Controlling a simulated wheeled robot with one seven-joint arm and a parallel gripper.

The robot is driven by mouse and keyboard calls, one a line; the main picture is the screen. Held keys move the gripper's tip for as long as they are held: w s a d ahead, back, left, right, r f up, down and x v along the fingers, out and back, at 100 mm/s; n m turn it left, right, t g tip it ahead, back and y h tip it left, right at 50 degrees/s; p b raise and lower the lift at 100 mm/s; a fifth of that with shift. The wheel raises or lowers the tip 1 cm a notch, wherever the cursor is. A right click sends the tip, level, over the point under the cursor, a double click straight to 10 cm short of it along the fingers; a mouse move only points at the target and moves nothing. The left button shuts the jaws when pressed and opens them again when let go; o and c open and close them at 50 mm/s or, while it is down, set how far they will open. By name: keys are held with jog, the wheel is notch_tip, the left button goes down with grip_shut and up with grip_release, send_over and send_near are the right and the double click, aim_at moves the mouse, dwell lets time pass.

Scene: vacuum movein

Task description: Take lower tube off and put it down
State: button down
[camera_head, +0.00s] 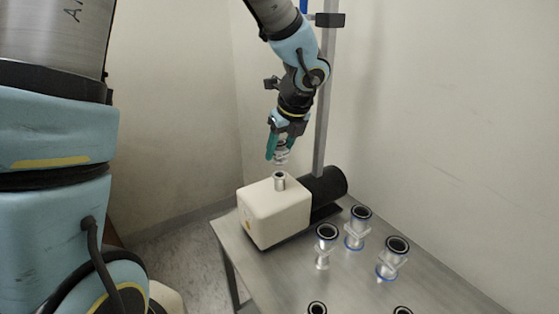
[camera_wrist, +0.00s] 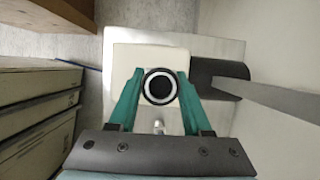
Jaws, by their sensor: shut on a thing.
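My gripper (camera_head: 279,150) is above the white pump box (camera_head: 273,212), with its teal fingers shut on a tube. The held tube (camera_head: 282,156) is short and metallic in the head view. In the wrist view the tube (camera_wrist: 159,87) shows end-on as a black ring with a pale inner ring, between the two fingers (camera_wrist: 159,90). The pump's upright metal port (camera_head: 280,181) stands just below the tube, and a small gap shows between them. The tube's lower end is hidden in the wrist view.
Several tube pieces with black and blue rings (camera_head: 326,245) stand on the metal table (camera_head: 300,270), right of the pump. A vertical post (camera_head: 326,100) rises behind my gripper. A black cylinder (camera_head: 325,185) adjoins the pump. Walls are close behind and to the right.

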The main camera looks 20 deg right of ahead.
aim_at(279, 142)
notch_tip(279, 142, up, 6)
jog(key=shift+f, duration=0.1)
jog(key=shift+r+p, duration=1.65)
jog(key=shift+p, duration=0.25)
